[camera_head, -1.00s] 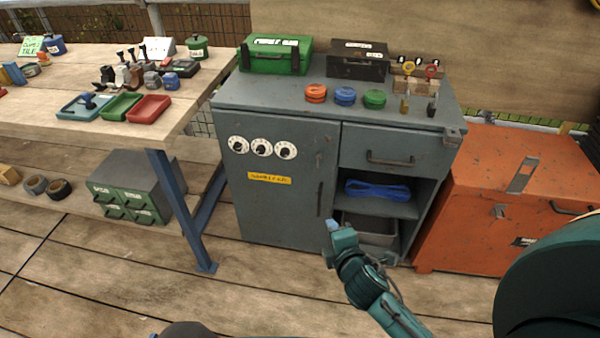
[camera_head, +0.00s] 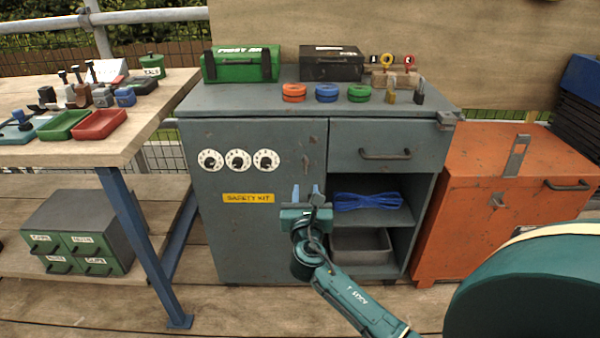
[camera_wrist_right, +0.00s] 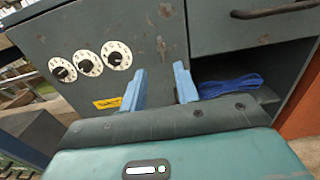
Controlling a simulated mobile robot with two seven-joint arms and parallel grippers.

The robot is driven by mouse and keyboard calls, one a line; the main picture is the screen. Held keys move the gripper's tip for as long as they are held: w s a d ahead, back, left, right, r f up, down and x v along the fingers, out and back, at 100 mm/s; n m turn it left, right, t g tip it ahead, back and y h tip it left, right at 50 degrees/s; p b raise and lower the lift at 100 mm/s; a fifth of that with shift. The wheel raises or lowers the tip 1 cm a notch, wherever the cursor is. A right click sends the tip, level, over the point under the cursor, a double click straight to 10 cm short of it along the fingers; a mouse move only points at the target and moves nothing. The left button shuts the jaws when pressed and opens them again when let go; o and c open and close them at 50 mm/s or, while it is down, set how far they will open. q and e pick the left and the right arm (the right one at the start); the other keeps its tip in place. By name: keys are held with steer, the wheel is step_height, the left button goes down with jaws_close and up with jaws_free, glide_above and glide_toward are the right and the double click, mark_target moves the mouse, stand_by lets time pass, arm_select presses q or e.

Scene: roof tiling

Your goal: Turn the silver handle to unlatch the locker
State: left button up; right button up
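The grey locker (camera_head: 225,225) has a closed left door with several white dials and a yellow "SAFETY KIT" label (camera_head: 248,198). A small greyish fitting (camera_head: 311,163) sits on the door's right side; it also shows in the right wrist view (camera_wrist_right: 161,45). I cannot tell for certain whether it is the silver handle. My right gripper (camera_head: 306,190) is in front of the door's lower right part, covering the dark vertical pull there. In the right wrist view its blue fingers (camera_wrist_right: 161,88) are apart with nothing between them. My left gripper is not in view.
A drawer (camera_head: 385,154) and an open shelf with a blue rope (camera_head: 367,201) are right of the door. An orange chest (camera_head: 480,190) stands at right, a workbench (camera_head: 150,95) at left. A green case (camera_head: 240,65) and other items stand on top.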

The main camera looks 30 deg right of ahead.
mark_target(305, 162)
steer(key=b+x, duration=0.3)
steer(key=x, duration=0.8)
steer(key=shift+w+d, duration=0.1)
steer(key=shift+w, duration=0.15)
steer(key=shift+w+d+b, duration=0.25)
steer(key=shift+w+b, duration=0.05)
steer(key=shift+w, duration=0.1)
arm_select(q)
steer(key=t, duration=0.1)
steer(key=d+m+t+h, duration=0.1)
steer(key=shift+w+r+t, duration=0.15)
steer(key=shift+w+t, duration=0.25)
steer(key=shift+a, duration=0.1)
arm_select(e)
jaws_close()
